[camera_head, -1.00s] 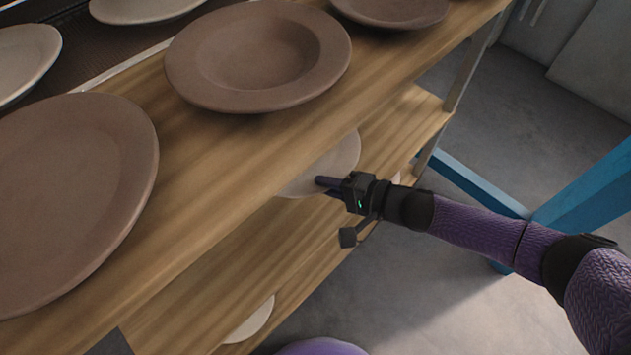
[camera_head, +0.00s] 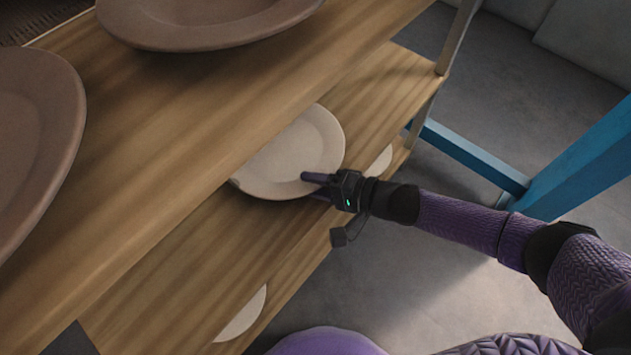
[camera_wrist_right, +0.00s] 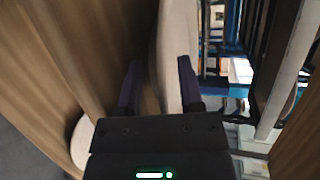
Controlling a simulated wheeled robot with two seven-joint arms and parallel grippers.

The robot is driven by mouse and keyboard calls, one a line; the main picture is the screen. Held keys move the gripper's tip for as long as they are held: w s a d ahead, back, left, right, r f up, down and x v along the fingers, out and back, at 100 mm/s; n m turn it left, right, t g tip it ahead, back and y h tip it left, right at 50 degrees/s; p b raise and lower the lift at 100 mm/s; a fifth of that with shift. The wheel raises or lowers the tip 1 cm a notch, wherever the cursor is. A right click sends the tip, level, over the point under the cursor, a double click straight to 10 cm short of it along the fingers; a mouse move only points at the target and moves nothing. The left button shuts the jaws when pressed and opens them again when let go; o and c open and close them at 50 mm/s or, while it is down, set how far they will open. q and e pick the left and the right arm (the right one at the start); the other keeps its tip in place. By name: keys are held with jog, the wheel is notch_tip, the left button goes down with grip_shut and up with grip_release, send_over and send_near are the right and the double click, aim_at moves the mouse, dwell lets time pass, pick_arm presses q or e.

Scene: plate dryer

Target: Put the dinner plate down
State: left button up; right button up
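The dinner plate (camera_head: 292,155) is pale and round. It is on the middle shelf level, its far part hidden under the upper board and its near edge by the shelf's front. My right gripper (camera_head: 310,186) is at the plate's near right rim, one finger above the rim and one below. In the right wrist view the plate (camera_wrist_right: 170,45) shows nearly edge-on between the spread fingers of the gripper (camera_wrist_right: 160,75); a gap shows beside the left finger. Whether the plate rests fully on the board is hard to tell. My left gripper is not in view.
The upper board (camera_head: 150,130) holds brown plates (camera_head: 210,15) and overhangs the middle shelf. Other pale plates show at the right (camera_head: 379,162) and lower down (camera_head: 243,315). A shelf post (camera_head: 455,40) and a blue beam (camera_head: 470,155) stand at the right. Open floor lies in front.

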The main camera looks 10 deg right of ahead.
jog(key=shift+r, duration=0.1)
jog(key=p+v, duration=0.5)
jog(key=v, duration=0.6)
jog(key=s+d+f+n+g+h, duration=0.1)
jog(key=s+d+f+n+h, duration=0.15)
jog(key=s+f+h, duration=0.5)
jog(key=s+d+f+n+h, duration=0.2)
jog(key=s+d+f, duration=0.25)
jog(key=f, duration=0.55)
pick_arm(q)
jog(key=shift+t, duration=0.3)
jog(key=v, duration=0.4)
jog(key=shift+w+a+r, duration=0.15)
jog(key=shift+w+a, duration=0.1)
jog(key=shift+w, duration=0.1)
pick_arm(e)
jog(key=s+f+n+g+h, duration=0.1)
jog(key=s+n+g, duration=0.1)
jog(key=s, duration=0.9)
jog(key=s+a+f+n+g+h, duration=0.1)
jog(key=s+g, duration=0.4)
jog(key=s, duration=0.6)
jog(key=s+f+n+g+h, duration=0.1)
jog(key=s+f+n+g, duration=0.1)
jog(key=s, duration=0.9)
jog(key=shift+s+a+f+n+g, duration=0.2)
jog(key=shift+a+f+n+g, duration=0.15)
jog(key=shift+n+g, duration=0.45)
jog(key=shift+s+a+h, duration=0.1)
jog(key=shift+h, duration=0.15)
